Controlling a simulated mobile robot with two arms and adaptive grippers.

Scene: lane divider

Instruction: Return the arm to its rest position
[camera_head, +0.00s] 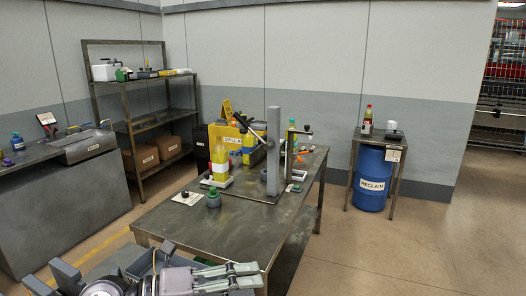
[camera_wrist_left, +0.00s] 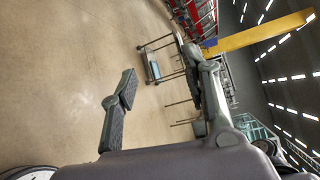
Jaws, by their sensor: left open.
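My left gripper (camera_head: 256,275) is low in the head view, with its fingers pointing right in front of the near edge of the metal workbench (camera_head: 235,222). In the left wrist view the same gripper (camera_wrist_left: 165,88) has its two dark fingers spread wide apart with nothing between them. Beyond the fingers are bare concrete floor and distant frames. My left arm comes in from the lower left of the head view and is only partly visible. My right gripper is not in view.
The workbench carries a grey upright post (camera_head: 273,150), a yellow bottle (camera_head: 220,160) and a small dark jar with a green cap (camera_head: 213,198). A blue drum (camera_head: 371,178) sits under a small table at right. Open floor (camera_head: 420,245) lies to the right of the bench.

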